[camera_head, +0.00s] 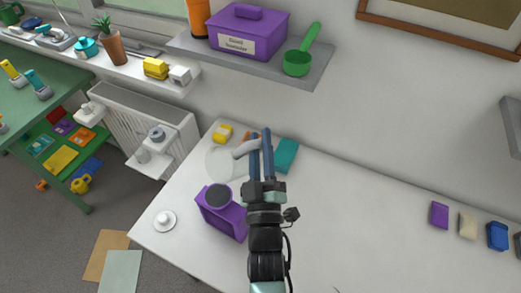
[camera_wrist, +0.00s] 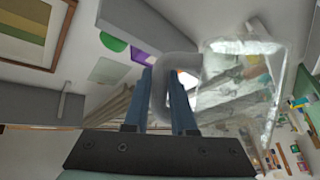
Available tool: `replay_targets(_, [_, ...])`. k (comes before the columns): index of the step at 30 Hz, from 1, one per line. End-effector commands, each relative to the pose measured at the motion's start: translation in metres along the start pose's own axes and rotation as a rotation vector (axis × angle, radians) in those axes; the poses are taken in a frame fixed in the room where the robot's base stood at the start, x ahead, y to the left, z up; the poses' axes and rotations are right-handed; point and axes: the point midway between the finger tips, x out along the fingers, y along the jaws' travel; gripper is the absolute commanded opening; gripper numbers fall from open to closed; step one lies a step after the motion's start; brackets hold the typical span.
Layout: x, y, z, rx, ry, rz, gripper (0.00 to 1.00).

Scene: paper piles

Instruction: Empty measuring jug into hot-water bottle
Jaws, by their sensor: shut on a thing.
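A clear measuring jug (camera_head: 222,161) with a pale grey handle (camera_head: 245,149) is at the far left part of the white table. My gripper (camera_head: 261,143) is shut on the handle. The wrist view shows the handle (camera_wrist: 172,72) between my gripper's blue fingers (camera_wrist: 164,82), with the see-through jug (camera_wrist: 240,85) to the right. A purple container with a round dark top, seemingly the hot-water bottle (camera_head: 231,221), stands nearer than the jug, left of my arm. A white round piece with a knob (camera_head: 165,221) lies left of it. I cannot tell the jug's fill or exact tilt.
Behind the jug are a yellow item (camera_head: 222,133) and a teal block (camera_head: 285,155). A wall shelf (camera_head: 318,72) with a purple box (camera_head: 246,28) and a green ladle (camera_head: 298,62) hangs above. Small blocks lie far right; the table's middle right is clear.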

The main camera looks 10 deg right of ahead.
Motion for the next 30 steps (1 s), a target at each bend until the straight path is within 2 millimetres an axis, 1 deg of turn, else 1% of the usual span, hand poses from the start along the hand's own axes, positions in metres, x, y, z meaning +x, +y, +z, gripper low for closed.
replay_targets(9, [0.007,0.011,-0.009,0.061,-0.058,-0.025,0.00])
replay_targets(16, [0.012,0.016,-0.008,0.131,-0.126,-0.053,0.00])
replay_targets(25, [0.012,0.013,-0.003,0.185,-0.176,-0.076,0.00])
replay_targets(30, [0.010,0.007,0.009,0.251,-0.241,-0.102,0.00])
